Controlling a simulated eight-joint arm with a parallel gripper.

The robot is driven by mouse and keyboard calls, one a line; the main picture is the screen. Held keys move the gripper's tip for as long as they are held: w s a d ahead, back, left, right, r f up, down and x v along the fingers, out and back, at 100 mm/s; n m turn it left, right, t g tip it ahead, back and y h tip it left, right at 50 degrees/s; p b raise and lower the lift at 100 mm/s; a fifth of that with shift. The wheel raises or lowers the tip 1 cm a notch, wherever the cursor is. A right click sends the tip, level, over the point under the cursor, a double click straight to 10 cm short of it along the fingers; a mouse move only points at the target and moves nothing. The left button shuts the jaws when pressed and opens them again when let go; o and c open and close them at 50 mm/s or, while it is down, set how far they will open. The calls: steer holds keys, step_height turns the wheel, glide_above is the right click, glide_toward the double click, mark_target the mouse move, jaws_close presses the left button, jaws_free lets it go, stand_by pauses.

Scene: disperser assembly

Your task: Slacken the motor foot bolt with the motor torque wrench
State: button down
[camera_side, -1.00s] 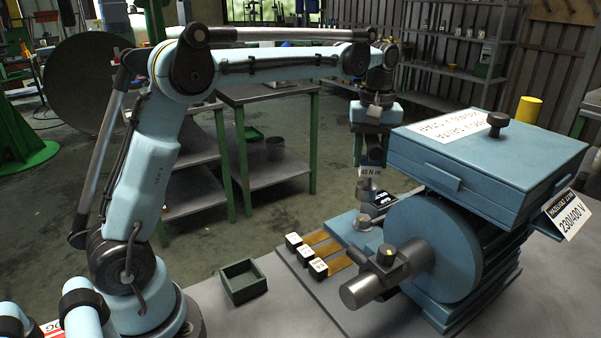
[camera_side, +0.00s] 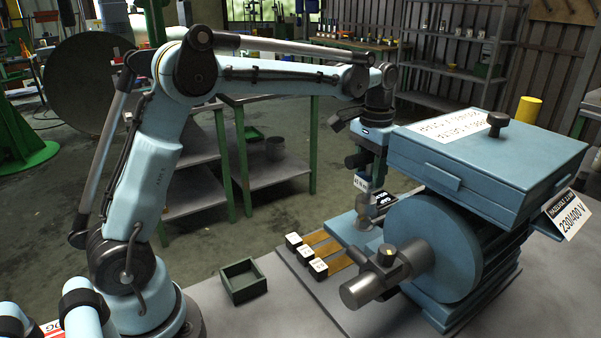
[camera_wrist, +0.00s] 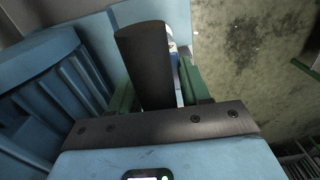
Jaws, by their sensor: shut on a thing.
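My gripper (camera_side: 371,160) is shut on the motor torque wrench, which carries a white tag (camera_side: 361,183). In the wrist view, the wrench's dark round handle (camera_wrist: 146,62) lies between my green fingers (camera_wrist: 158,92). In the side view, the handle end (camera_side: 355,160) points left. The wrench's lower metal end (camera_side: 364,208) reaches down to the motor foot (camera_side: 345,228) and appears to be on the foot bolt. The bolt head is hidden there. The blue motor (camera_side: 440,250) stands just to the right.
A black sign (camera_side: 381,203) stands behind the wrench. Several small labelled blocks with brass strips (camera_side: 318,267) lie left of the motor. A green open tray (camera_side: 243,280) sits on the bench. The terminal box lid (camera_side: 490,165) overhangs close to my gripper's right.

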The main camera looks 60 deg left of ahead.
steer(key=m, duration=0.4)
steer(key=shift+f+m, duration=0.2)
steer(key=shift+m, duration=0.1)
steer(key=m, duration=0.4)
steer(key=shift+f+m, duration=0.2)
steer(key=shift+m, duration=0.1)
steer(key=shift+f, duration=1.7)
